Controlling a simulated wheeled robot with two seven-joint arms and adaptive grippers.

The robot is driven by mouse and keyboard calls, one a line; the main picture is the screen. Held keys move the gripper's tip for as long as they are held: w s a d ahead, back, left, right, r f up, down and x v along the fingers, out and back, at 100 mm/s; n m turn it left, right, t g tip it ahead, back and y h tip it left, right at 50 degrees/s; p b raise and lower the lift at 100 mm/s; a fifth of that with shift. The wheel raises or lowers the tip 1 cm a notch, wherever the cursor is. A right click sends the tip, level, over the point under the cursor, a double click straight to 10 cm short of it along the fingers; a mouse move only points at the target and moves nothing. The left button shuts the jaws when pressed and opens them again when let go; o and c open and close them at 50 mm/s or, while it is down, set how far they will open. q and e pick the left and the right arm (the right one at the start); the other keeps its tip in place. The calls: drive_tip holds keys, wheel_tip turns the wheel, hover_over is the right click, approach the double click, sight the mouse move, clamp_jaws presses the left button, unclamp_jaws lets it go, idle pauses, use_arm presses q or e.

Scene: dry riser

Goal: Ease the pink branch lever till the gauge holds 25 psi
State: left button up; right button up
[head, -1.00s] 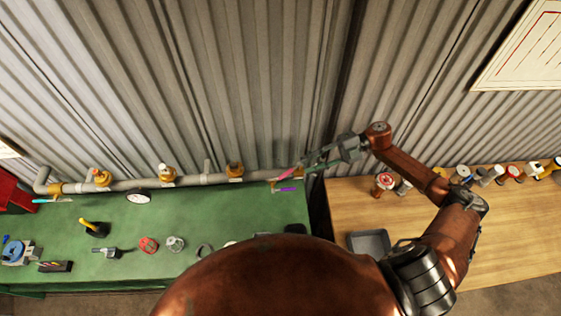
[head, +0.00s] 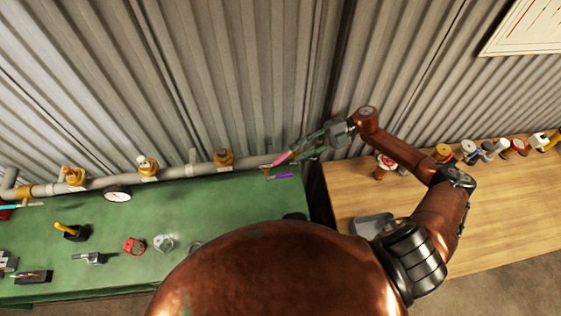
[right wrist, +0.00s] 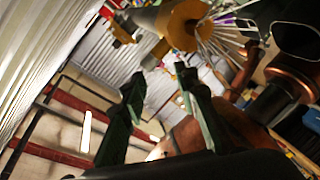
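The pink lever (head: 281,158) sits at the right end of the grey pipe (head: 120,182), above the green bench. The round white gauge (head: 117,194) hangs on the pipe further left; its reading is too small to tell. My right gripper (head: 297,153) is beside the outer end of the pink lever, fingers pointing left; I cannot tell whether they touch it. In the right wrist view its fingers (right wrist: 161,103) stand apart with a clear gap, and no pink shows between them. My left gripper is not in view.
A purple lever (head: 283,176) lies just below the pink one. Yellow-brown valves (head: 223,158) sit along the pipe, close to the corrugated wall (head: 230,70). Loose tools and fittings lie on the green bench (head: 215,205). A wooden bench (head: 490,215) with a grey tray (head: 372,224) stands right.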

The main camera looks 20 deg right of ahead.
sight(283, 158)
drive_tip(key=p+x, duration=0.1)
drive_tip(key=x, duration=0.2)
drive_tip(key=p+x, duration=0.1)
drive_tip(key=x, duration=0.2)
drive_tip(key=shift+a+r, duration=0.1)
drive_tip(key=shift+r, duration=0.1)
drive_tip(key=shift+a+f+p, duration=0.3)
drive_tip(key=shift+a+p, duration=0.05)
drive_tip(key=shift+a, duration=0.25)
drive_tip(key=shift+c, duration=0.5)
clamp_jaws()
